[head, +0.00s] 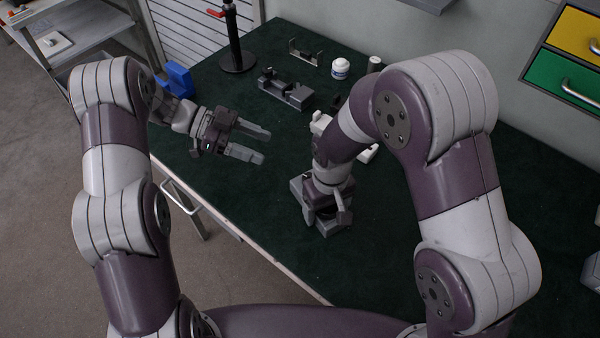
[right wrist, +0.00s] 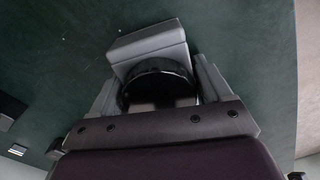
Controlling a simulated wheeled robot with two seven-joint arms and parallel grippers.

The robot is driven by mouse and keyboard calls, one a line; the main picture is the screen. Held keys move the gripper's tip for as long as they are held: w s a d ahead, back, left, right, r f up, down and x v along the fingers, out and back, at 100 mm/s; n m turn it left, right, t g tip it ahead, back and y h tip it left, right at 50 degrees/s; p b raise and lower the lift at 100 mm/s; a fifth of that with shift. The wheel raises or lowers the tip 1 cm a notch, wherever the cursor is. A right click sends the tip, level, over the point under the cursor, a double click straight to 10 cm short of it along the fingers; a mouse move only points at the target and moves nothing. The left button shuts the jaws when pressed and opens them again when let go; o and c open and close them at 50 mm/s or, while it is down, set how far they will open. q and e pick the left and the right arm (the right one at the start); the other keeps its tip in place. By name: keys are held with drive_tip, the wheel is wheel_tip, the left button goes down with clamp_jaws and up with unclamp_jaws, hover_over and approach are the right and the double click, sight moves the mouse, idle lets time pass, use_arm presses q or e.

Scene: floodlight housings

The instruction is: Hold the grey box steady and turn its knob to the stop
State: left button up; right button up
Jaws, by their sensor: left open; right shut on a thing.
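The grey box (head: 297,187) lies on the green table top in the head view, mostly hidden under my right gripper (head: 326,211). In the right wrist view one end of the grey box (right wrist: 147,45) shows beyond the fingers. Its round black knob (right wrist: 155,72) sits between the two fingers of my right gripper (right wrist: 158,92), which is shut on it. My left gripper (head: 256,143) is open and empty above the table, to the left of the box and apart from it.
Behind stand a dark grey fixture (head: 286,92), a small metal bracket (head: 305,51), a white jar (head: 340,68) and a black post stand (head: 237,58). A blue block (head: 176,79) is at the left edge. The table between my left gripper and the box is clear.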

sight(305, 177)
use_arm(q)
drive_tip(key=shift+m+g, duration=0.5)
drive_tip(key=shift+g, duration=0.1)
drive_tip(key=x, duration=0.4)
drive_tip(key=s+x, duration=0.1)
drive_tip(key=x, duration=0.2)
drive_tip(key=s+x, duration=0.1)
drive_tip(key=x, duration=0.3)
drive_tip(key=shift+s+f, duration=0.1)
drive_tip(key=shift+f, duration=0.3)
drive_tip(key=shift+c, duration=0.4)
clamp_jaws()
